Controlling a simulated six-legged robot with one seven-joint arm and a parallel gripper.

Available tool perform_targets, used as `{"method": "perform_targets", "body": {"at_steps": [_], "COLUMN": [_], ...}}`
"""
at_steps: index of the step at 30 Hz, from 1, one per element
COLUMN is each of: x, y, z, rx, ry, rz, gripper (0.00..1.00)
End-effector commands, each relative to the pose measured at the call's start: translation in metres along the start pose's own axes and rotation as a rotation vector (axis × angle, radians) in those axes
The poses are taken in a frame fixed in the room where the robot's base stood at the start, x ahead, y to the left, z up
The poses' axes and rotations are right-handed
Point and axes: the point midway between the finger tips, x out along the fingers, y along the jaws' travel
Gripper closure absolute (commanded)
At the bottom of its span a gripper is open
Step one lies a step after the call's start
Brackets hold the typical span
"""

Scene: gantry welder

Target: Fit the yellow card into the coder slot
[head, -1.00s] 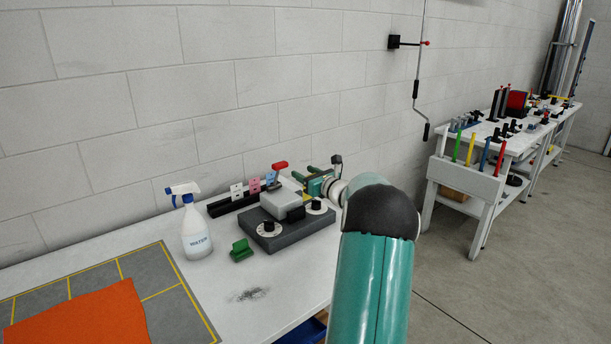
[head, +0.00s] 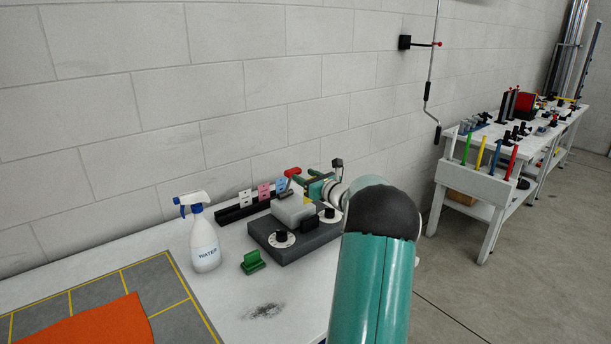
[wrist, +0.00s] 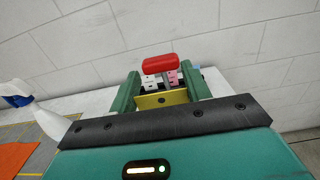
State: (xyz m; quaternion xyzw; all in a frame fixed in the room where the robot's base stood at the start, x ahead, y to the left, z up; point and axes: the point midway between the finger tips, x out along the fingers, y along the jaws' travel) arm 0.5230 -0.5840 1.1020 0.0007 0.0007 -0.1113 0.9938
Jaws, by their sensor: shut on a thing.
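My gripper (head: 297,181) is at the back right of the coder, level with its pale block. In the wrist view my gripper (wrist: 162,85) has its two green fingers on either side of the yellow card (wrist: 161,99), shut on it. The coder has a dark grey base (head: 318,238), a pale grey block (head: 293,209) and black knobs on white dials. A red piece (wrist: 160,62) shows just beyond the fingertips; it is also in the head view (head: 293,171). I cannot make out the slot.
A black rack (head: 236,214) with white, pink and blue cards stands behind the coder, near the wall. A spray bottle (head: 204,238) and a green block (head: 253,262) stand left and in front. An orange cloth (head: 95,325) lies on a grey mat.

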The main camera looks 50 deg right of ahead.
Motion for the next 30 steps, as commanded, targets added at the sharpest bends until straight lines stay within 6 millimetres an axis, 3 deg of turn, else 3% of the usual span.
{"method": "perform_targets", "body": {"at_steps": [15,30], "x": [0.001,0.003], "y": [0.001,0.001], "z": [-0.044,-0.05], "rx": [0.001,0.0], "ry": [0.0,-0.001], "rz": [0.001,0.001], "gripper": [0.73,0.73]}}
